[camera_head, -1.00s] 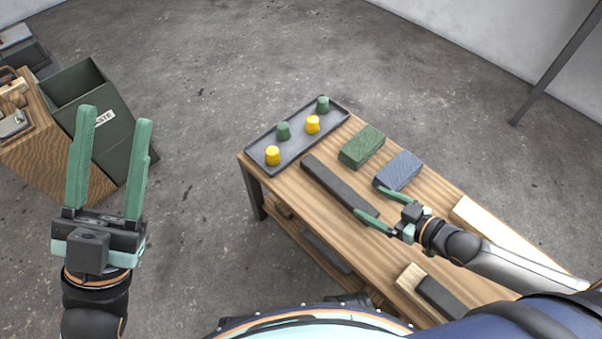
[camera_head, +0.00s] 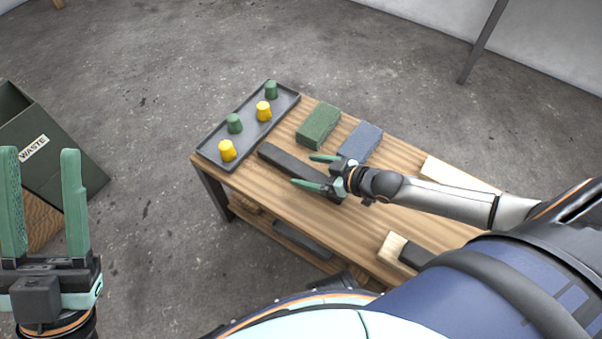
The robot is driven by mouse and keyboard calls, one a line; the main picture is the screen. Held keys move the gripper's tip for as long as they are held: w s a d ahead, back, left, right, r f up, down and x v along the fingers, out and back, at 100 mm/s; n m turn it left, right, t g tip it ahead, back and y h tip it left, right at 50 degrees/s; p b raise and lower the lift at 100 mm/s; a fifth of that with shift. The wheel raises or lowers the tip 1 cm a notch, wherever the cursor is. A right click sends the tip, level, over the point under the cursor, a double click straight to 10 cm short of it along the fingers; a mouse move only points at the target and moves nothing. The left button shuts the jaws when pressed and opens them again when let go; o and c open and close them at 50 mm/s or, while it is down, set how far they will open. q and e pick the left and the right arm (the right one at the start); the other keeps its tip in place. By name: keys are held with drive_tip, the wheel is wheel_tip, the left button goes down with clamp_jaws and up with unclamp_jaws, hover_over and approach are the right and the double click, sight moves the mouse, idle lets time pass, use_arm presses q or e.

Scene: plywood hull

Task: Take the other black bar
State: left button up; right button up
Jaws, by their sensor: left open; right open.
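A long black bar (camera_head: 277,159) lies on the wooden table, running from near the tray toward my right gripper. My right gripper (camera_head: 303,170) is open over the bar's near end, with one finger in view on each side of the bar. I cannot tell how far the fingers are above the tabletop. The gripper hides part of that end. Another dark bar (camera_head: 302,240) lies on the table's lower shelf. My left gripper (camera_head: 40,155) is open and empty at the far left, away from the table.
A grey tray (camera_head: 207,147) holds green and yellow pegs. A green block (camera_head: 318,126) and a blue block (camera_head: 360,142) lie beside the bar. A pale wood strip (camera_head: 455,175) and a dark-and-wood block (camera_head: 395,246) lie further right. A green waste bin (camera_head: 60,165) stands left.

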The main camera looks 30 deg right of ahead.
sight(304, 170)
drive_tip(key=shift+b+x, duration=0.5)
drive_tip(key=shift+x, duration=1.05)
drive_tip(key=shift+c, duration=0.2)
clamp_jaws()
drive_tip(key=shift+r, duration=0.1)
